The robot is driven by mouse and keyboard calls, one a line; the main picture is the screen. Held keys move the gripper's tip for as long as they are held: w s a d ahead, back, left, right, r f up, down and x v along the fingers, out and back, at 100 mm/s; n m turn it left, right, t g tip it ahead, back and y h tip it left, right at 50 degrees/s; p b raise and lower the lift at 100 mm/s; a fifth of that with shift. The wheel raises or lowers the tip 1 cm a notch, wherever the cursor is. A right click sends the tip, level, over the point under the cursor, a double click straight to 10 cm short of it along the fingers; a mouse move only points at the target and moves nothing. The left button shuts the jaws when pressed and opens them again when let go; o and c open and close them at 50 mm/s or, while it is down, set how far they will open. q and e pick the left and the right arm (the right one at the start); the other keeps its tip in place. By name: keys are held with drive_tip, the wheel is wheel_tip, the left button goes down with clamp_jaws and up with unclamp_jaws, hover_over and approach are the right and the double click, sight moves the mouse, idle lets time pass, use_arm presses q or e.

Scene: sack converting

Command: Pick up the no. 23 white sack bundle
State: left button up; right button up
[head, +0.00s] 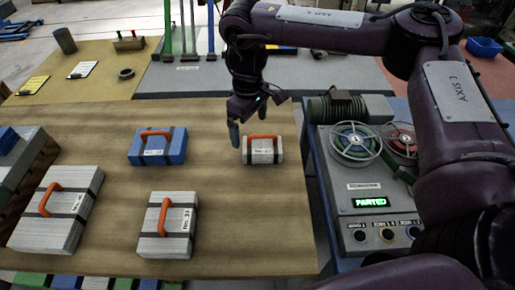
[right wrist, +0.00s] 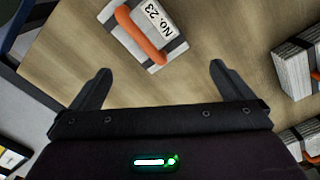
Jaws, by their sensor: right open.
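The no. 23 white sack bundle (head: 263,156) is a small white block with a dark strap and an orange handle. It lies on the wooden table near its right edge. In the right wrist view the bundle (right wrist: 126,38) shows its label "No. 23" and lies just beyond the fingertips, roughly between them. My right gripper (head: 257,118) is open and empty, above and slightly behind the bundle, apart from it. Its two spread fingers also show in the right wrist view (right wrist: 159,70). My left gripper is not in view.
A blue bundle (head: 157,150), another white bundle (head: 155,235) and a larger white bundle (head: 50,225) lie to the left on the table (head: 230,220). A grey control machine (head: 360,205) with handwheels stands right of the table.

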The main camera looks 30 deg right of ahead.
sight(250, 145)
drive_tip(key=f, duration=0.1)
drive_tip(key=w+f+b, duration=0.1)
drive_tip(key=f, duration=0.4)
drive_tip(key=s+f+b, duration=0.1)
drive_tip(key=f, duration=0.1)
drive_tip(key=shift+d+f, duration=0.1)
drive_tip(key=shift+w+f, duration=0.15)
drive_tip(key=shift+f, duration=0.2)
drive_tip(key=shift+r, duration=0.1)
drive_tip(key=c, duration=0.9)
